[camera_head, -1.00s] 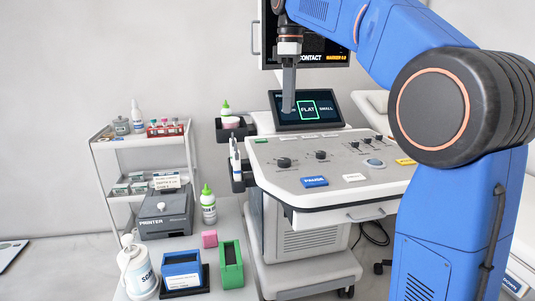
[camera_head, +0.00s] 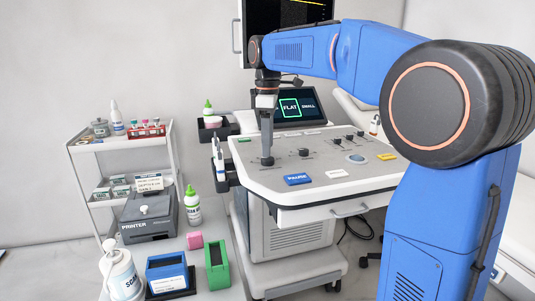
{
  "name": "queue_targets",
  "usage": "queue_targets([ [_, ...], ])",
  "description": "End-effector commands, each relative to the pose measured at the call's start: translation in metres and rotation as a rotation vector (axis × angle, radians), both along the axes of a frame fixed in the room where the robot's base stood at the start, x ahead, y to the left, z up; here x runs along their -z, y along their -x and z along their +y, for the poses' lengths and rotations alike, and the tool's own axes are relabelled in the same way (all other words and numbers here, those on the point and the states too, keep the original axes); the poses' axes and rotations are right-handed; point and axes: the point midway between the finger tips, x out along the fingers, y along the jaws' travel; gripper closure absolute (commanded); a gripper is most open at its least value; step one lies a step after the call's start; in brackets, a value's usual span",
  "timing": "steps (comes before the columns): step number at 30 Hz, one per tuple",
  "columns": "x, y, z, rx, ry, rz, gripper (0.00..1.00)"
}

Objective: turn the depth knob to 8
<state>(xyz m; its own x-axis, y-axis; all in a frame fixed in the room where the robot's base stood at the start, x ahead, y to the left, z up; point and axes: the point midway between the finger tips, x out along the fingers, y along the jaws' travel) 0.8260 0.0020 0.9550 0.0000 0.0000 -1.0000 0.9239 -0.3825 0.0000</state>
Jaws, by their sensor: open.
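The ultrasound console (camera_head: 330,182) has a light panel with two dark round knobs on its left half. My gripper (camera_head: 267,154) points straight down at the left knob (camera_head: 267,162). Its fingers are open and reach down to the knob, hiding most of it; whether they touch it I cannot tell. The right knob (camera_head: 304,153) stands clear, a short way to the right. The labels and scale marks by the knobs are too small to read, so I cannot tell the setting or which knob is depth.
A tilted touch screen (camera_head: 290,107) showing "FLAT" stands behind the panel. Several sliders (camera_head: 348,139), a blue button (camera_head: 298,179) and a trackball (camera_head: 356,158) share the panel. A green-capped bottle (camera_head: 193,205) and a printer (camera_head: 150,215) stand left.

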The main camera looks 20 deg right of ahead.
Motion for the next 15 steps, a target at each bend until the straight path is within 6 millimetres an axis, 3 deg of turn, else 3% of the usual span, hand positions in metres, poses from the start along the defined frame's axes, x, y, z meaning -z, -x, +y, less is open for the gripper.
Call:
queue_targets([
  [6, 0.027, 0.000, 0.000, 0.000, 0.001, 0.001, 0.49],
  [15, 0.037, 0.000, 0.000, 0.000, 0.000, 0.000, 0.49],
])
